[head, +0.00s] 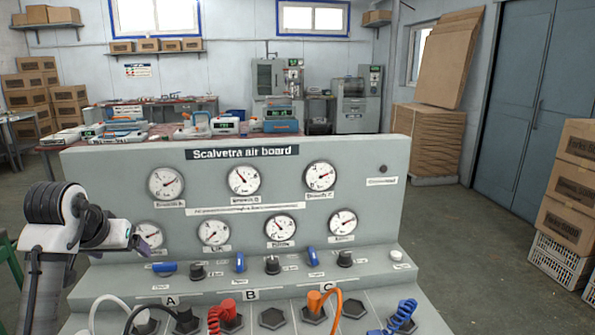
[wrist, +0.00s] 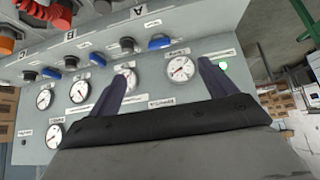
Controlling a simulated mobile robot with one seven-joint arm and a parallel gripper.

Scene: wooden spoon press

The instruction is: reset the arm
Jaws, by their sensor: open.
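My gripper (head: 138,240) is at the left of the head view, in front of the left end of the grey air board (head: 290,222). In the wrist view my gripper (wrist: 160,75) shows two dark fingers spread apart with nothing between them. The wrist view is turned over, with the board's gauges behind the fingers. One gauge (wrist: 181,68) appears between the fingertips; I cannot tell how far off it is. In the head view my arm partly covers the lower left gauge (head: 151,234).
The board's ledge carries blue valve levers (head: 240,262) and black knobs (head: 272,265). Lower down are a red coiled hose (head: 214,317), an orange hose (head: 338,305) and a blue coil (head: 402,316). Cardboard boxes (head: 568,185) stand at the right. Floor is open right of the board.

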